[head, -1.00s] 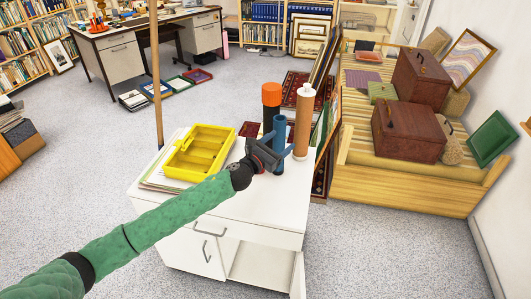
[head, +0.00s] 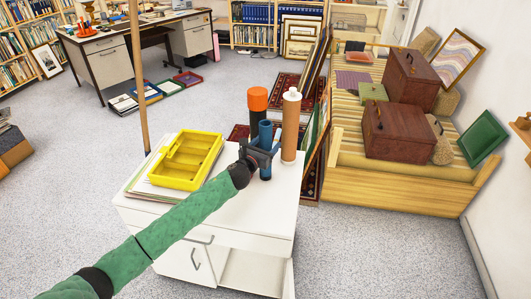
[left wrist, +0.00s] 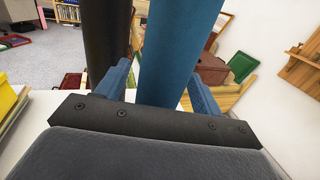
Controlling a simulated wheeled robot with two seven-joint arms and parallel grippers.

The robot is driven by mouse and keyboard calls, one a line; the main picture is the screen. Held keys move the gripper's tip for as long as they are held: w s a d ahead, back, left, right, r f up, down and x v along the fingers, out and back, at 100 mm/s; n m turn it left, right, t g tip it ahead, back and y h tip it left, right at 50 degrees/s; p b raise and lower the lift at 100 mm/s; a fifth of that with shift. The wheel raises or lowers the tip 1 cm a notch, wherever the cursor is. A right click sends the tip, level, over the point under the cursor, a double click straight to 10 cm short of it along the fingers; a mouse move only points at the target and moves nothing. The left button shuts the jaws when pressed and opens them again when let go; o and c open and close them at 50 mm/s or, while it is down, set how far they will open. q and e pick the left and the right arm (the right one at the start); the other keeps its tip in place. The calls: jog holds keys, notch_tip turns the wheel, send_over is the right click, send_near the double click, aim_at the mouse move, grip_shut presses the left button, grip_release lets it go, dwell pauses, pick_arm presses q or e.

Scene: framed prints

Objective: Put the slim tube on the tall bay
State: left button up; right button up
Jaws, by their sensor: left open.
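The slim blue tube (head: 265,130) stands upright on the white cabinet (head: 225,212), between a black tube with an orange cap (head: 257,99) and a brown tube with a white cap (head: 290,130). My left gripper (head: 265,154) is open, with its fingers on either side of the blue tube. The left wrist view shows the blue tube (left wrist: 178,50) between the two blue fingers, with the black tube (left wrist: 107,45) close beside the left finger. I cannot tell whether the fingers touch it. A yellow divided tray (head: 174,182) lies on the cabinet, left of the gripper. I cannot identify the tall bay. My right gripper is not in view.
Papers (head: 138,186) lie under the yellow tray. A wooden pole (head: 138,80) rises behind the cabinet. Framed prints lean just behind the tubes on the right. A wooden daybed (head: 400,190) with brown cases stands to the right. The cabinet's front top is clear.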

pick_arm(q)
jog(key=shift+x, duration=0.9)
jog(key=c, duration=1.3)
jog(key=shift+r, duration=0.15)
